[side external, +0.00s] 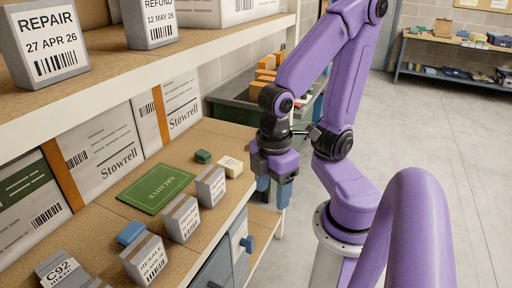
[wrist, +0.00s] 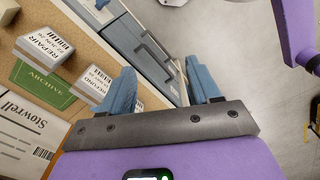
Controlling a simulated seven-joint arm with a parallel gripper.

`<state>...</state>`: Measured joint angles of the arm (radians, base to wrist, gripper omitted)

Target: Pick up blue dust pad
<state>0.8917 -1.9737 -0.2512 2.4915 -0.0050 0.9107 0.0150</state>
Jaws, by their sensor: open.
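A small blue block (side external: 131,233), likely the dust pad, lies on the cork-brown shelf at the lower left of the side view. It sits beside a grey labelled box (side external: 145,258) and left of another labelled box (side external: 181,218). I cannot make it out in the wrist view. My gripper (side external: 273,192) hangs off the shelf's right edge, well right of the block, with its blue fingers pointing down. In the wrist view my gripper (wrist: 162,85) has its fingers apart and nothing between them.
A green ARCHIVE mat (side external: 157,187), a small green block (side external: 203,156), a cream box (side external: 230,166) and a labelled box (side external: 210,185) share the shelf. Stowrell cartons (side external: 107,150) line its back. An upper shelf (side external: 120,75) overhangs the back. Grey drawers (side external: 215,268) sit below.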

